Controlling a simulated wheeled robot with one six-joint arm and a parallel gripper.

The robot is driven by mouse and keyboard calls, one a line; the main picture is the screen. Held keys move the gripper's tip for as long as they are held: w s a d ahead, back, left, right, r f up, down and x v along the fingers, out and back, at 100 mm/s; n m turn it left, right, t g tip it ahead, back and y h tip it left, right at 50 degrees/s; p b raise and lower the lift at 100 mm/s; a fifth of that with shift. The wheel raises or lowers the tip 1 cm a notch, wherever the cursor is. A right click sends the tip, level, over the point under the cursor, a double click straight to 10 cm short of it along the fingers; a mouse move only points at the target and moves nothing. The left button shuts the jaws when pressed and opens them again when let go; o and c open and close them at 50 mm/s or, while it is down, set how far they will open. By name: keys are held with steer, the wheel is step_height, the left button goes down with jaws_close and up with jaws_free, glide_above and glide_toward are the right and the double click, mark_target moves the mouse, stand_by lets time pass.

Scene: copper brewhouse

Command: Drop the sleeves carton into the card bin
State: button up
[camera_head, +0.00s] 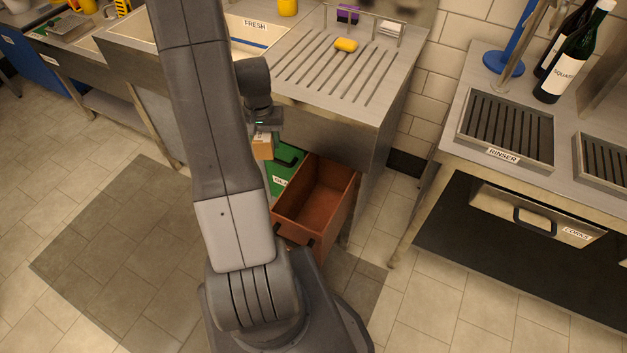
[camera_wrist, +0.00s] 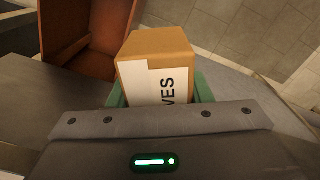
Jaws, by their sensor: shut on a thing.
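In the head view the carton (camera_head: 263,147) hangs below my gripper (camera_head: 264,134), partly hidden by my arm. An open red-brown bin (camera_head: 318,196) stands on the floor just right of and below the carton, and it looks empty. A green bin (camera_head: 285,166) with a partly hidden label stands behind it. Which one is the card bin cannot be read.
A steel drainboard (camera_head: 335,75) with a yellow sponge (camera_head: 346,45) overhangs the bins. A sink labelled FRESH (camera_head: 255,38) is behind my arm. On the right, a bench holds a RINSER tray (camera_head: 505,129) and dark bottles (camera_head: 575,52), above a CORKS drawer (camera_head: 535,215).

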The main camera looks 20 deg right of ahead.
steer(key=s+d+f+m+b, duration=0.5)
steer(key=s+d+f+b, duration=0.2)
steer(key=s+d+b, duration=0.3)
step_height(320, 180, down, 24)
steer(key=b, duration=1.8)
steer(key=shift+d+b, duration=0.4)
steer(key=shift+r, duration=0.1)
steer(key=o, duration=1)
steer(key=shift+o, duration=0.2)
steer(key=shift+r, duration=0.1)
step_height(320, 180, up, 8)
steer(key=p, duration=0.6)
